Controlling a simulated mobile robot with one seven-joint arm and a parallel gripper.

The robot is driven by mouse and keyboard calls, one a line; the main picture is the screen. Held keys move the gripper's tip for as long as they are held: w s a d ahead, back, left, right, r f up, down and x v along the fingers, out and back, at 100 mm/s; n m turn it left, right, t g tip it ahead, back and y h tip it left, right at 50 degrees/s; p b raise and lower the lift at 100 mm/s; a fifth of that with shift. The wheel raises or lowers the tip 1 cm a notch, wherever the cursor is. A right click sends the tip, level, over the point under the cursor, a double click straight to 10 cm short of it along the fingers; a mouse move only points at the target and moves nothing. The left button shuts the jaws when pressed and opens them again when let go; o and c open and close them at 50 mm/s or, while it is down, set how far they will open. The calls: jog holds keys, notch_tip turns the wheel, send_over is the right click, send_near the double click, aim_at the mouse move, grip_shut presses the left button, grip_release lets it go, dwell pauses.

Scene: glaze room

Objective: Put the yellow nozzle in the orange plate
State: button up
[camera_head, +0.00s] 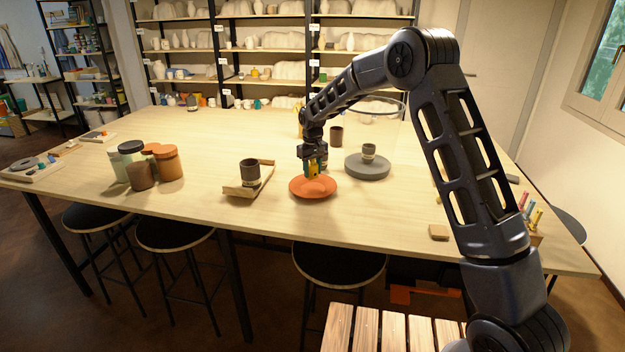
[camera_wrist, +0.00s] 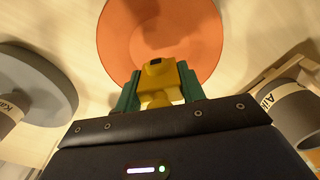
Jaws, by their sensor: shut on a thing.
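The yellow nozzle (camera_wrist: 161,80) is between the green fingers of my gripper (camera_wrist: 160,92) in the wrist view. The gripper is shut on it. The orange plate (camera_wrist: 125,35) lies beyond the nozzle in that view. In the head view my gripper (camera_head: 313,170) points down over the orange plate (camera_head: 313,189), with the nozzle low between the fingers. I cannot tell whether the nozzle touches the plate. The plate is round and rests on the wooden table near its front edge.
A grey round disc (camera_head: 367,170) with a small cup (camera_head: 369,151) on it is right of the plate. A dark cup (camera_head: 249,171) stands on a wooden board (camera_head: 238,191) to the left. Several jars (camera_head: 167,162) stand farther left. Bare table (camera_head: 380,215) lies front right.

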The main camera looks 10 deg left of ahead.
aim_at(313, 178)
jog(key=shift+f, duration=2)
jog(key=shift+f, duration=0.1)
jog(key=o, duration=1)
jog(key=shift+c, duration=0.2)
